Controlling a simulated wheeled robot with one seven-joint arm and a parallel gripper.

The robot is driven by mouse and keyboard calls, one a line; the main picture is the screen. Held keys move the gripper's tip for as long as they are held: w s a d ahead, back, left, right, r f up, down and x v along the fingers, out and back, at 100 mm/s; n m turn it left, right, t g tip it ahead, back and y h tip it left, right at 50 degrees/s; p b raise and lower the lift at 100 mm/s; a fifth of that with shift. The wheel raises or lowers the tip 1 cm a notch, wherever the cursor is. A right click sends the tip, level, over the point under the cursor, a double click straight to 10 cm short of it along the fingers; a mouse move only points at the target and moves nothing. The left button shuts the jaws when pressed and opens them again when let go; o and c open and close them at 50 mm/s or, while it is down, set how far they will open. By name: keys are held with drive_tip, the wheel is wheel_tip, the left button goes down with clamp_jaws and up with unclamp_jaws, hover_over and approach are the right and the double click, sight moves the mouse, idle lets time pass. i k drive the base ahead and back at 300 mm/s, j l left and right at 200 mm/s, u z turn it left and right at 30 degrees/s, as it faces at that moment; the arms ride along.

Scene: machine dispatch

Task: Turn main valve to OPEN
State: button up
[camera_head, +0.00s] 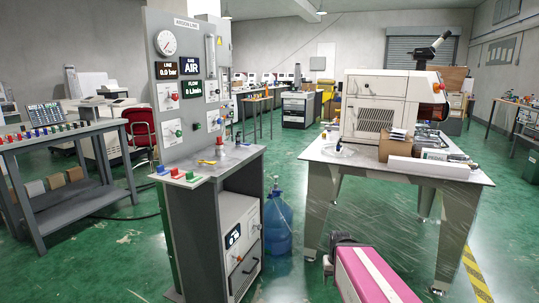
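A grey upright panel (180,62) stands at left centre on a grey bench. It carries a round dial gauge (166,42) and displays that read about 0.0 bar, AIR and 0 L/min. A white plate with a red handle (174,96) sits below the displays, and a plate with a green knob (178,132) is lower.
The panel's bench top (232,160) holds small coloured blocks and a yellow item. A blue bottle (278,222) stands on the floor beside it. A table (440,176) with a large white machine (385,108) is at right.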

sight(174, 97)
drive_tip(key=u, duration=1.35)
